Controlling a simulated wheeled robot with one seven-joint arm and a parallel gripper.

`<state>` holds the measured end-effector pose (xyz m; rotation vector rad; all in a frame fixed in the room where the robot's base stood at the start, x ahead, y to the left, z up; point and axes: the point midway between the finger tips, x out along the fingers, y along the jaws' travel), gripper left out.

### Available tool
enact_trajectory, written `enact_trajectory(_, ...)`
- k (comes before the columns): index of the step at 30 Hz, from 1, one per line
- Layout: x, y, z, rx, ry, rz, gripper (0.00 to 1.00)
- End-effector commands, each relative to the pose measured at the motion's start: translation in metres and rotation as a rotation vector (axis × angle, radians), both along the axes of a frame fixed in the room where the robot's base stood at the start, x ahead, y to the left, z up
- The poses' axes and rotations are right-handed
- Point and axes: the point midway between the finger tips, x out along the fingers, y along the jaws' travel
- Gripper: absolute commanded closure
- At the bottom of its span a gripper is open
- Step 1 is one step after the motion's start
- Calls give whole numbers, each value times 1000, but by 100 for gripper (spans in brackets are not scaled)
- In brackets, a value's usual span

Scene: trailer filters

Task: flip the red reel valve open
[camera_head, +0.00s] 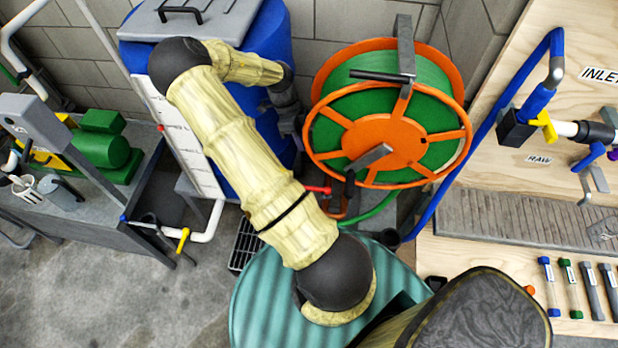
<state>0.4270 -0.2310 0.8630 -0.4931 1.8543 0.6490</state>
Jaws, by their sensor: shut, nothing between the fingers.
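The red valve handle (318,189) shows as a short, roughly level red bar low beside the orange hose reel (390,140). My arm crosses just left of it and may hide part of it, and the valve body is hard to make out. A green hose (372,211) curves below the reel near the valve. My gripper (292,127) is dark and hangs at the end of my bent arm, in front of the blue tank and left of the reel. It looks shut and empty, and in the picture it is above the red handle, apart from it.
A blue tank (270,30) stands behind my arm. A teal ribbed drum (262,300) is in front. A wooden panel (485,255) with pipes and valves is at right. A grey bench (90,225) with a green pump (100,145) is at left. Bare floor shows at lower left.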

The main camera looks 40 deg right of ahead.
Motion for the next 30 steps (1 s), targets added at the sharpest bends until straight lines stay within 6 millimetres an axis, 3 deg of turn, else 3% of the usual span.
enact_trajectory(16,-3,-4,-10,-13,5,-27,100)
enact_trajectory(30,-31,-6,-79,-12,8,-27,100)
